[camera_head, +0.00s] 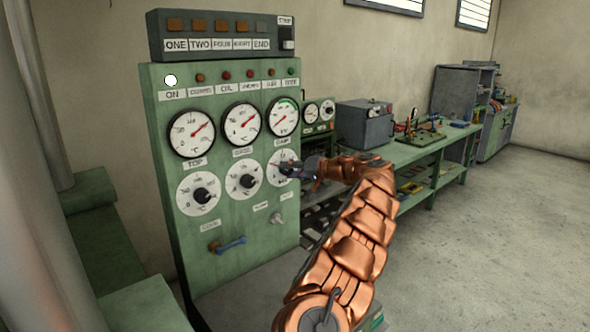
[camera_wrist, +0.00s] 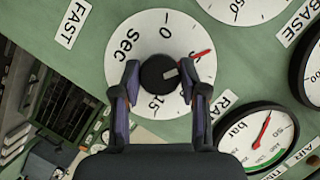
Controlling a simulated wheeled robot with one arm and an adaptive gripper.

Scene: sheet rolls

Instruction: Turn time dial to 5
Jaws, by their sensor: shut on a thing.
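The time dial is a round white plate marked "Sec" (camera_wrist: 128,45), with a black knob (camera_wrist: 157,73) at its middle. In the wrist view, 0 is at the top and 15 at the bottom. A red pointer (camera_wrist: 201,54) lies at the upper right of the plate, over a numeral that looks like 5. A pale mark on the knob faces right. My gripper (camera_wrist: 158,76) is shut on the knob, one finger on each side. The right finger hides part of the scale. In the head view my gripper (camera_head: 292,168) covers part of the dial (camera_head: 275,178).
Two more white knob dials (camera_head: 198,195) (camera_head: 243,180) sit to the left on the green panel (camera_head: 160,130). Several gauges (camera_head: 191,133) are above. A blue-handled lever (camera_head: 231,244) sticks out below. A workbench (camera_head: 420,155) stands at right; the floor there is open.

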